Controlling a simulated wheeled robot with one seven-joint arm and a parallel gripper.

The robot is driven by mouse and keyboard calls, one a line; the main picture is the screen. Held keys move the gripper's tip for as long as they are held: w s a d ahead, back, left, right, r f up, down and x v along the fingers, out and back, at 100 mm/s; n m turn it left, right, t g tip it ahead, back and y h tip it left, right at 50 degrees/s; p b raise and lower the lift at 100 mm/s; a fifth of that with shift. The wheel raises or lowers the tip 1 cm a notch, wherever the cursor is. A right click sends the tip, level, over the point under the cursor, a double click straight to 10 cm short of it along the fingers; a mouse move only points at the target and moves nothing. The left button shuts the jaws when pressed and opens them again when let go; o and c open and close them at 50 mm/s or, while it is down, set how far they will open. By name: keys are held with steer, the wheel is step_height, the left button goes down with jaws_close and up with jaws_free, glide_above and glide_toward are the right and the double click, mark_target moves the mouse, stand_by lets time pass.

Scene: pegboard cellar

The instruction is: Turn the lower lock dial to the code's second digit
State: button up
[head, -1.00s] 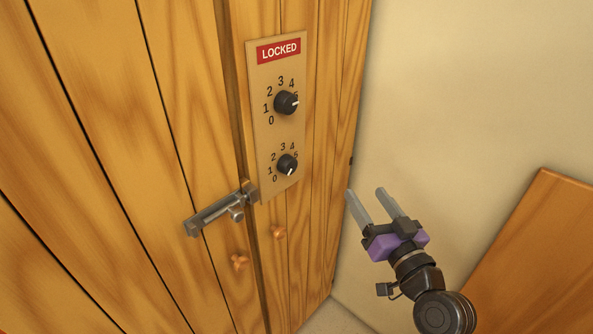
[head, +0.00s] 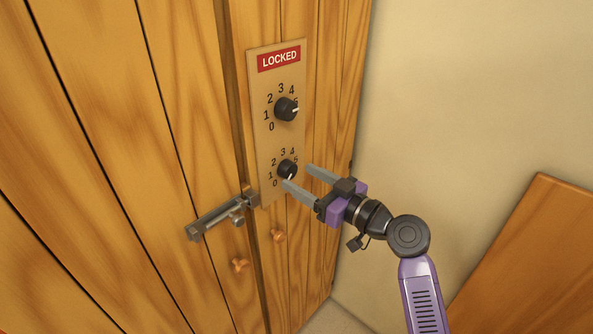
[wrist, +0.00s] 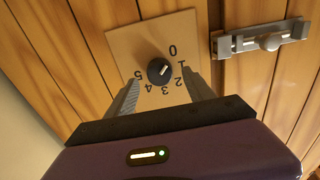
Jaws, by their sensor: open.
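The lower lock dial (head: 287,169) is a black round knob with a pale mark, on a tan panel (head: 267,148) with digits 0 to 5. My gripper (head: 297,175) is open in front of the dial. In the wrist view my gripper's fingers (wrist: 163,80) lie on either side of the knob, apart from it. The upper dial (head: 286,109) has its mark pointing right, toward a partly hidden 5.
A red LOCKED sign (head: 279,61) tops the panel. A metal bolt (head: 220,216) crosses the door seam left of and below the lower dial, with two wooden knobs (head: 240,265) under it. A beige wall (head: 470,90) and a wooden board (head: 530,260) are to the right.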

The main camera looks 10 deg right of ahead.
mark_target(288, 170)
steer(key=shift+x, duration=1.35)
jaws_close()
